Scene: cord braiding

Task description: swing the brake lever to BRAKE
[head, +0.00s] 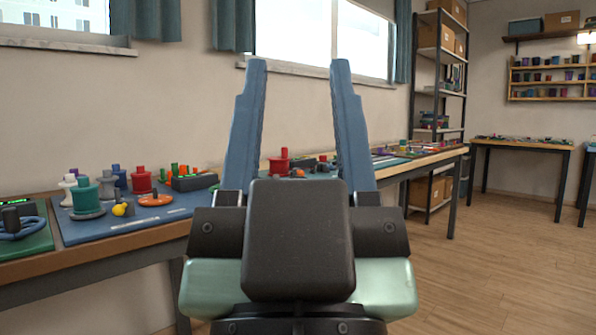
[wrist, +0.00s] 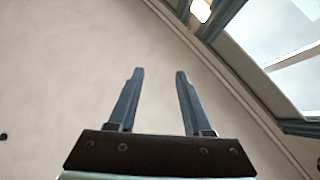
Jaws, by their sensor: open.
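My gripper (head: 300,62) stands upright in the middle of the head view, its two blue fingers spread wide with nothing between them. In the wrist view my gripper (wrist: 159,72) is also open and empty, in front of bare wall. I cannot make out a brake lever or a BRAKE marking in either view. The blue board (head: 110,230) on the long table, left of my gripper, carries coloured spools, an orange disc (head: 155,200) and a yellow knob (head: 122,210). More small parts right of it are partly hidden behind my fingers.
The long wooden table (head: 100,249) runs along the wall under the windows. A green board (head: 30,243) lies at its left end. A shelf rack (head: 440,95) and another table (head: 525,144) stand farther back. The wooden floor (head: 490,270) at right is clear.

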